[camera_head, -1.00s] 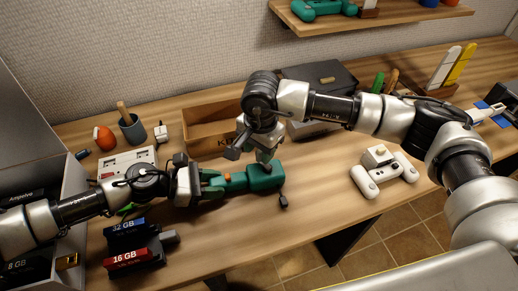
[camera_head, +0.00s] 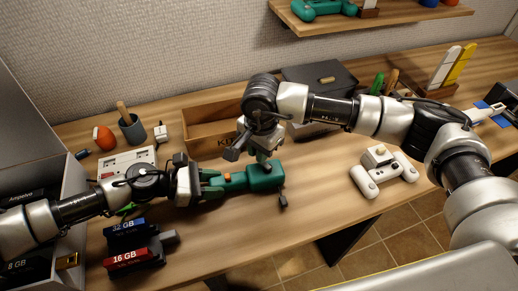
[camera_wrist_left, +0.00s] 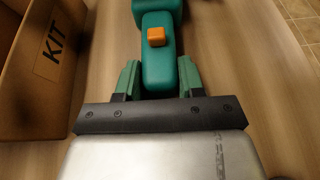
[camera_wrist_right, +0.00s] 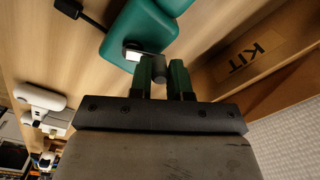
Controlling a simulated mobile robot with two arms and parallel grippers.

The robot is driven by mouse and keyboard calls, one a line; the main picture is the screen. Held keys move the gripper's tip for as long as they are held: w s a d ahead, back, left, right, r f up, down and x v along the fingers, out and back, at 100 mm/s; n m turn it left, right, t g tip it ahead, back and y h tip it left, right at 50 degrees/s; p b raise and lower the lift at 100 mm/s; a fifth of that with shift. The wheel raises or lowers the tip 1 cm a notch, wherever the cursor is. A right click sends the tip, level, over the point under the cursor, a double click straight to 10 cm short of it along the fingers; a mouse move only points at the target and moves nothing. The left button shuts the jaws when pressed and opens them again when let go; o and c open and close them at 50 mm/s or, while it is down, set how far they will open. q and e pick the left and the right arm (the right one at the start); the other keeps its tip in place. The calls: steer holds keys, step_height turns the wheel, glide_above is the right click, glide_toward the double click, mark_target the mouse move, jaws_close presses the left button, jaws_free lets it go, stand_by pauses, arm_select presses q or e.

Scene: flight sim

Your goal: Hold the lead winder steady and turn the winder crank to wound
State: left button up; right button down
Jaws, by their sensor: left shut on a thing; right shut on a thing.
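The lead winder (camera_head: 262,176) is a teal body with a handle and an orange button, lying on the wooden table. My left gripper (camera_head: 208,185) is shut on its handle; in the left wrist view the fingers (camera_wrist_left: 158,80) sit on both sides of the handle (camera_wrist_left: 158,62). A dark plug on a short lead (camera_head: 283,201) rests beside the winder's right end. My right gripper (camera_head: 262,156) is above the winder body, pointing down.
A cardboard KIT box (camera_head: 196,134) stands just behind the winder. A white game controller (camera_head: 362,182) lies to the right. Red and blue memory cartridges (camera_head: 135,262) are at the front left.

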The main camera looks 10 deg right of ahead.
steer(key=m, duration=0.2)
steer(key=d+m, duration=0.1)
steer(key=m, duration=0.2)
steer(key=shift+w+d, duration=0.15)
steer(key=shift+w, duration=0.05)
steer(key=m, duration=0.2)
steer(key=d+m, duration=0.1)
steer(key=m, duration=0.3)
steer(key=shift+s+d+m, duration=0.15)
steer(key=shift+d+m, duration=0.15)
steer(key=m, duration=0.4)
steer(key=s+d+m, duration=0.1)
steer(key=m, duration=0.1)
steer(key=shift+s, duration=0.1)
steer(key=m, duration=0.2)
steer(key=s+m, duration=0.1)
steer(key=m, duration=0.2)
steer(key=shift+s+d+m+h, duration=0.15)
steer(key=shift+d+m+h, duration=0.15)
steer(key=shift+m, duration=0.1)
steer(key=c, duration=1.1)
jaws_free()
steer(key=shift+o, duration=0.2)
